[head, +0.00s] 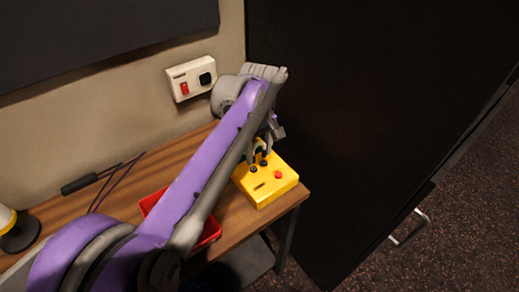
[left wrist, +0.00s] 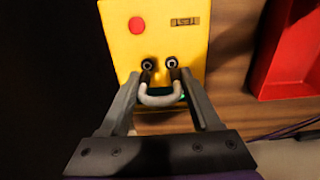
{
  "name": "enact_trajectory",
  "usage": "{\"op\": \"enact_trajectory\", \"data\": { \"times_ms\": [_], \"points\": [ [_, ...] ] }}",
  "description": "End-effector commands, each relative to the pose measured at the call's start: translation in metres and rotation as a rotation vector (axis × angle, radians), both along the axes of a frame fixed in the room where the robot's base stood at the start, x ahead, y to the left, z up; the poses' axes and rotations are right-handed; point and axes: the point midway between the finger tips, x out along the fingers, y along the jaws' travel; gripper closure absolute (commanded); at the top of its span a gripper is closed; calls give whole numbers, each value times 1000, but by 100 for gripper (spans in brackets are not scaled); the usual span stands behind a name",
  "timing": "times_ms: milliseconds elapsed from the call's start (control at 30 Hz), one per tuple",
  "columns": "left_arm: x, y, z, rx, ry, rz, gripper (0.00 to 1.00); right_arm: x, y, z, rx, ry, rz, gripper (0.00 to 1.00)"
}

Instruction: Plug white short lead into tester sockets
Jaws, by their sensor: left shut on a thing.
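The yellow tester (head: 284,184) stands near the right end of the wooden desk. In the left wrist view the tester (left wrist: 188,45) shows a red button, a small display and two dark round sockets (left wrist: 171,62). My left gripper (head: 259,148) is just above the tester; it also shows in the left wrist view (left wrist: 160,84). It is shut on the white short lead (left wrist: 160,100), whose U-shaped loop bends between the fingers. The lead's dark ends are close to the two sockets. I cannot tell whether they are in the sockets. My right gripper is not in view.
A red tray (head: 208,238) sits left of the tester, partly behind my arm. A black-handled tool (head: 79,184) and thin leads lie on the desk (head: 165,160). A white switch box (head: 190,79) is on the wall. A large black panel (head: 370,110) stands at the right.

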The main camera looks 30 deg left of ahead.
Motion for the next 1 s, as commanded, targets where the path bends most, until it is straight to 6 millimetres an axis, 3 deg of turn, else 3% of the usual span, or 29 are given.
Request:
{"op": "enact_trajectory", "data": {
  "times_ms": [1000],
  "points": [
    [0, -1, -18, 1, 0, 0, 100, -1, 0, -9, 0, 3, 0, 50]
  ]
}}
